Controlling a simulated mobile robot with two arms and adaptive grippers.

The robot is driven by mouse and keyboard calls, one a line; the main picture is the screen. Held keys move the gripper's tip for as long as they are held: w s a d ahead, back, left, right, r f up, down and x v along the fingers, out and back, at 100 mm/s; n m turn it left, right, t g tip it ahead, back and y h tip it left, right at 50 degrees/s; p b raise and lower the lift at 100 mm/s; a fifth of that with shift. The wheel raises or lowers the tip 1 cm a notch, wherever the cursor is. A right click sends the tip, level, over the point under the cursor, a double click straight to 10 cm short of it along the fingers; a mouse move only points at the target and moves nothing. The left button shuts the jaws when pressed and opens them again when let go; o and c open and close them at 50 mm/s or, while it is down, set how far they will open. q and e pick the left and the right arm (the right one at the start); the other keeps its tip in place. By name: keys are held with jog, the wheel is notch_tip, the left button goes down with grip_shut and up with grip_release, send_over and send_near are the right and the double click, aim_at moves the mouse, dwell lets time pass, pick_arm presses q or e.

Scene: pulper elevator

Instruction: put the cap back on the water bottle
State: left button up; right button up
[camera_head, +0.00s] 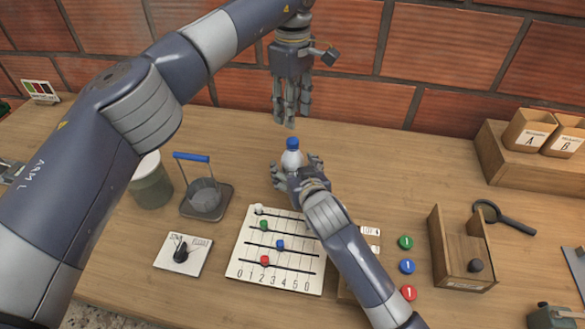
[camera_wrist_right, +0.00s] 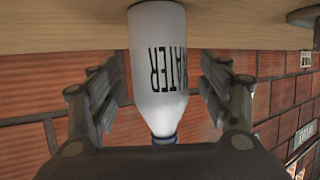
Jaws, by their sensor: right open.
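The white water bottle (camera_head: 291,159) stands upright on the table near the back middle. A blue cap (camera_head: 292,143) shows at its top; how tightly it sits cannot be told. In the right wrist view the bottle (camera_wrist_right: 158,75) appears upside down, with blue at its neck (camera_wrist_right: 165,139). My right gripper (camera_head: 296,172) is open around the bottle from the front, with a finger on each side and visible gaps in the wrist view. My left gripper (camera_head: 290,118) hangs above and just behind the bottle, fingers pointing down, apart from the cap. Its opening is unclear.
A slider board (camera_head: 280,276) lies in front, left of my right arm. Coloured discs (camera_head: 407,267), a wooden box (camera_head: 452,262) and a magnifier (camera_head: 508,221) lie right. The brick wall is close behind.

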jog(key=shift+x, duration=0.85)
